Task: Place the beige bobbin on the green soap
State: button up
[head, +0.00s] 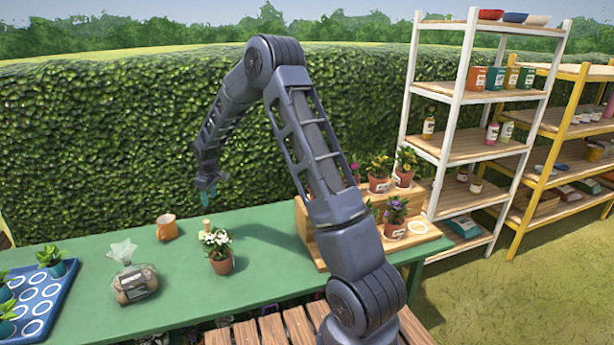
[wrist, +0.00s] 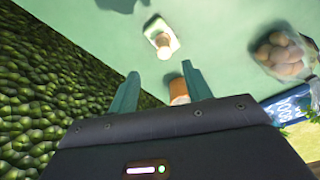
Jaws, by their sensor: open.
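The beige bobbin (wrist: 163,47) stands on a pale, light-greenish block, the green soap (wrist: 154,34), on the green table in the wrist view. The bobbin looks upright, and the soap shows around it. In the head view the white-flowered pot mostly hides both. My gripper (wrist: 160,70) is open and empty, its two teal fingers apart. The bobbin and soap lie beyond the fingertips in the wrist view, with a gap between. In the head view my gripper (head: 206,193) hangs above the table's far side, near the hedge.
A white-flowered pot (head: 221,262) stands in front. A bag of bulbs (head: 134,284) and a blue tray (head: 60,292) are at left. A wooden plant stand (head: 305,232) is at right.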

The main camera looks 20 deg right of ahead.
jog(key=s+d+r+m+t, duration=0.1)
jog(key=s+d+r+m, duration=0.2)
jog(key=s+d+r, duration=0.75)
jog(key=s+d+r+m+t, duration=0.1)
jog(key=s+d+r+m, duration=0.2)
jog(key=s+d+r, duration=0.75)
jog(key=s+d+r+m, duration=0.1)
jog(key=s+d+m, duration=0.1)
jog(key=s, duration=0.5)
jog(key=s+d+r+m+t, duration=0.1)
jog(key=s+d, duration=0.3)
jog(key=s, duration=0.4)
jog(key=s+d+r+m+h, duration=0.1)
jog(key=s+d+r+m, duration=0.2)
jog(key=s, duration=0.4)
jog(key=shift+s+d+t, duration=0.2)
jog(key=shift+s+t, duration=0.15)
jog(key=shift+t, duration=0.05)
